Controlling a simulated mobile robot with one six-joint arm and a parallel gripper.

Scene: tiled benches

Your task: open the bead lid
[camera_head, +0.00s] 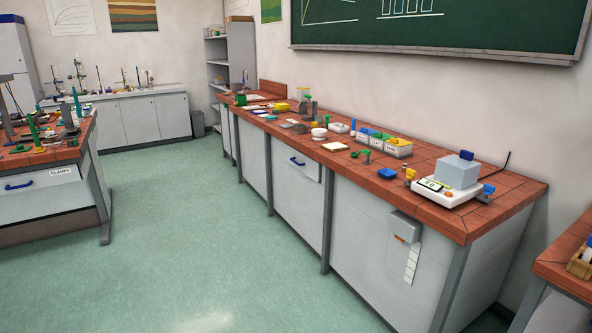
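No thing in view can be told for certain as the bead lid. A grey box with a blue block on top (459,171) sits on a white balance-like device (444,193) near the bench's right end. My gripper is not in view.
A second tiled bench (45,156) stands left, another at lower right (560,268). The green floor (190,240) between is clear.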

